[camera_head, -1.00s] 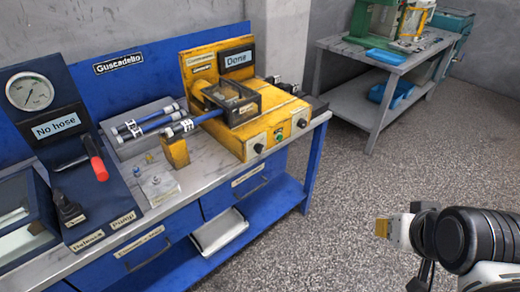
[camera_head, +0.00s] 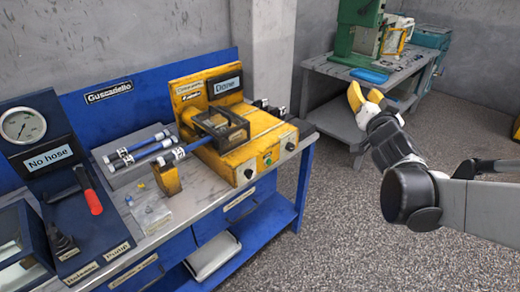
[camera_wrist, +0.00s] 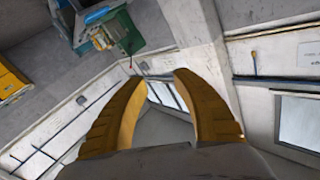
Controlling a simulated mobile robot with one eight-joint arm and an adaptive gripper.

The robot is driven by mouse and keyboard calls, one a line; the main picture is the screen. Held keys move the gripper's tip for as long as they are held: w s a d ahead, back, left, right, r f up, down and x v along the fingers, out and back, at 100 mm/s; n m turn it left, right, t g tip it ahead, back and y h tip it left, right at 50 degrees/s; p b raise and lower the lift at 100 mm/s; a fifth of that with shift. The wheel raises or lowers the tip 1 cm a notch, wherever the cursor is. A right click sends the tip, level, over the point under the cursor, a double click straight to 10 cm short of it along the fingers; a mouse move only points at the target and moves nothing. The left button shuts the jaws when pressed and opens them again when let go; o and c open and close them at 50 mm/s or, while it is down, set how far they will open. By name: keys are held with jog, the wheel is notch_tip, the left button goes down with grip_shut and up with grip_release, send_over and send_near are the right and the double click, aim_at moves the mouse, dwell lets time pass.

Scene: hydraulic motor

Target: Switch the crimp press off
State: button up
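The crimp press (camera_head: 245,130) is a yellow machine at the right end of the blue workbench. Its display (camera_head: 227,86) reads "Done". Its front panel carries a black knob (camera_head: 248,173) at the left, a small green button (camera_head: 268,161) in the middle and another black knob (camera_head: 290,146) at the right. A blue hose (camera_head: 185,151) with a fitting runs into its opening. My gripper (camera_head: 365,100) has yellow fingers and is raised to the right of the press, apart from it. In the wrist view my gripper (camera_wrist: 160,85) is open and empty, pointing toward the walls and windows.
A test station with a "No hose" display (camera_head: 48,159) and a red-handled lever stands at the left of the bench. Blue hoses lie on a grey block (camera_head: 125,165). A grey table (camera_head: 330,75) with a green machine stands behind my arm. Speckled floor is free in front.

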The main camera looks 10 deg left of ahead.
aim_at(253, 174)
jog(key=w+a+f+n+g+y+p, duration=0.1)
jog(key=w+a+f+n+y, duration=0.15)
jog(key=a+y, duration=0.3)
jog(key=w+a+f+n+g+y+p, duration=0.1)
jog(key=w+a+f+n+y, duration=0.1)
jog(key=w+a+f+y, duration=0.3)
jog(key=s+a+f+n+g+y+p, duration=0.1)
jog(key=s+a+f+g, duration=0.25)
jog(key=f, duration=0.45)
jog(key=s+a+f+n+g, duration=0.1)
jog(key=s+a+f+g, duration=0.25)
jog(key=f, duration=0.45)
jog(key=s+a+f+n+g+y+p, duration=0.1)
jog(key=s+a+f+g, duration=0.25)
jog(key=f, duration=0.45)
jog(key=shift+m+g, duration=0.25)
jog(key=b+x, duration=0.1)
jog(key=x, duration=0.2)
jog(key=b+x, duration=0.1)
jog(key=x, duration=0.3)
jog(key=b+x, duration=0.1)
jog(key=x, duration=0.3)
jog(key=shift+w, duration=0.35)
jog(key=shift+d+r, duration=0.15)
grip_shut()
